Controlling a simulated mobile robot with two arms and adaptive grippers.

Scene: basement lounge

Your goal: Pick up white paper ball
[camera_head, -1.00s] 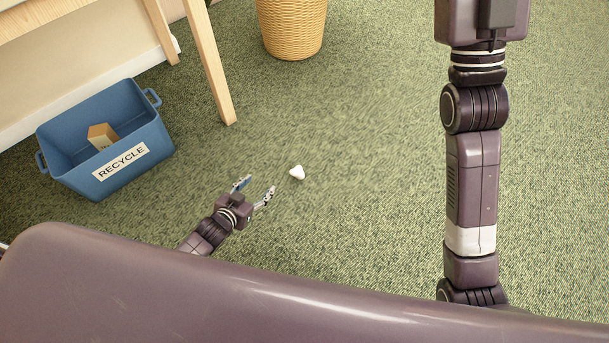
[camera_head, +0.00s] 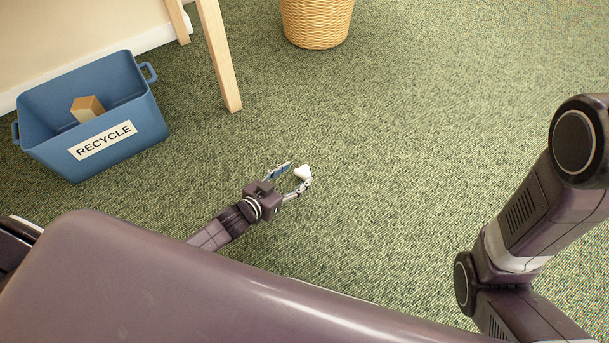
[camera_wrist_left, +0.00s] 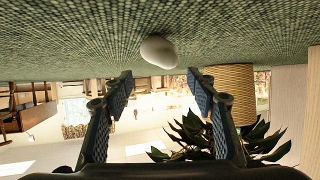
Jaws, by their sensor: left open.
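The white paper ball (camera_head: 302,172) lies on the green carpet in the head view, right at the fingertips of my left gripper. My left gripper (camera_head: 297,174) is open, with one finger on each side of the near space by the ball. In the left wrist view the paper ball (camera_wrist_left: 158,52) shows just beyond and between the two spread fingers of the left gripper (camera_wrist_left: 160,82); that view looks upside down. I cannot tell whether a finger touches the ball. My right arm shows at the right of the head view, but its gripper is out of view.
A blue recycle bin (camera_head: 145,112) with a small carton (camera_head: 88,107) in it stands at the left. A wooden table leg (camera_head: 219,58) and a wicker basket (camera_head: 317,22) stand at the back. The carpet around the ball is clear.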

